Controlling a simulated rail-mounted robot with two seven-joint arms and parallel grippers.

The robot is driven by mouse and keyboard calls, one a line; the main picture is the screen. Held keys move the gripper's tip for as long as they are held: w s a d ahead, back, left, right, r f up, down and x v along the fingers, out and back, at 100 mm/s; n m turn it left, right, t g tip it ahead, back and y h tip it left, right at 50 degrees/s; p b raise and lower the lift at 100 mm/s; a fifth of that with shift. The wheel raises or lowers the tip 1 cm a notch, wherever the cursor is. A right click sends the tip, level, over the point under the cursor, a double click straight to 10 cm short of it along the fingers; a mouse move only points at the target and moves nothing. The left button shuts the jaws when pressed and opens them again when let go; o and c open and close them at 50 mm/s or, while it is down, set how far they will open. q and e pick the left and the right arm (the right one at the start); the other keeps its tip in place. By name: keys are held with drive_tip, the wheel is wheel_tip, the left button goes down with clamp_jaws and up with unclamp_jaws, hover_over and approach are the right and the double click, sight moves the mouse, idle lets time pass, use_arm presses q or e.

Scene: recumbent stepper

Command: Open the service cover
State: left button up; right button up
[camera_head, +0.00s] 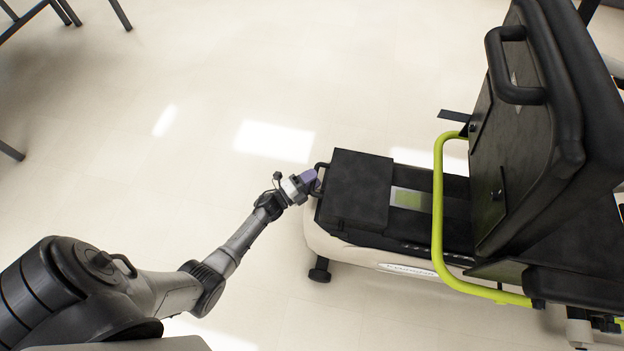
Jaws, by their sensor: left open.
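The recumbent stepper stands at the right, with a cream base (330,243) and a black top. A flat black square panel (358,187), which looks like the service cover, lies level on the end of the base nearest my arm. A black loop handle (319,168) sticks out at that end of the base. My left gripper (314,183), with purple fingers, is at this handle, just left of the panel. It is open, but I cannot tell whether its fingers touch or straddle the handle. My right gripper is not in view.
A yellow-green rail (438,210) curves over the base right of the panel. The large black seat (530,130) rises at the right. Dark furniture legs (62,12) show at the upper left. The pale floor (200,100) between is clear.

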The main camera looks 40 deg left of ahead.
use_arm(q)
clamp_jaws()
idle(0.5)
